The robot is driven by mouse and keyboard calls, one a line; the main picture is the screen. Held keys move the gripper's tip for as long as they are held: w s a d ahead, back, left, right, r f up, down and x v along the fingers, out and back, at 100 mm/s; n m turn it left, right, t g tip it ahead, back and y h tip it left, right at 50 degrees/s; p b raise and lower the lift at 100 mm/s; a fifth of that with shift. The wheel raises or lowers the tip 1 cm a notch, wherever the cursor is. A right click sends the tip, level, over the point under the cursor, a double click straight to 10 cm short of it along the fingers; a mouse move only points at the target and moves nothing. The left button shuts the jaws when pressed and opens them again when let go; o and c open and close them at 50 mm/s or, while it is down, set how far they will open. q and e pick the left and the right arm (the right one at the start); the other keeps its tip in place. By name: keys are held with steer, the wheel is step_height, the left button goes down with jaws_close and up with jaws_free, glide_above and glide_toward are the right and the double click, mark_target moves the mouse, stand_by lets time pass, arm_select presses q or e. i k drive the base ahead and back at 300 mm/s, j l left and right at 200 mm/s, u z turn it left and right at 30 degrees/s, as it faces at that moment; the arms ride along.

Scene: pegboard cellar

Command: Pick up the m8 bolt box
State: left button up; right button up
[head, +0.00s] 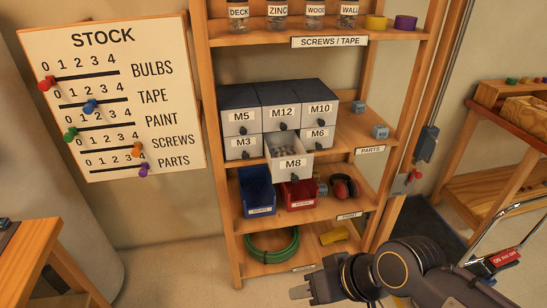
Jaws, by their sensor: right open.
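The M8 bolt box (292,167) is a pale grey drawer with a white M8 label, in the lower middle of a grey drawer cabinet (240,98). It sticks out of its slot towards me, and its open top shows small grey contents that look like bolts. My right gripper (300,293) is at the bottom of the head view, open and pointing left. It is well below the M8 box in the picture, apart from it, with nothing seen in it. My left gripper is not in view.
Drawers M5, M12, M10, M3 and M6 surround M8. Two small grey boxes (380,131) stand to the right. A blue bin (257,190), a red bin (298,194) and red ear muffs (344,187) sit one shelf below. A wooden upright (398,150) bounds the shelves.

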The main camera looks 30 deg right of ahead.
mark_target(378, 132)
steer(key=z, duration=1.65)
steer(key=i+l+u, duration=0.1)
steer(key=i+u, duration=0.25)
steer(key=i, duration=0.2)
steer(key=i+l+u, duration=0.35)
steer(key=i, duration=0.15)
steer(key=i+l+u, duration=0.35)
steer(key=i+j, duration=0.05)
steer(key=i, duration=0.1)
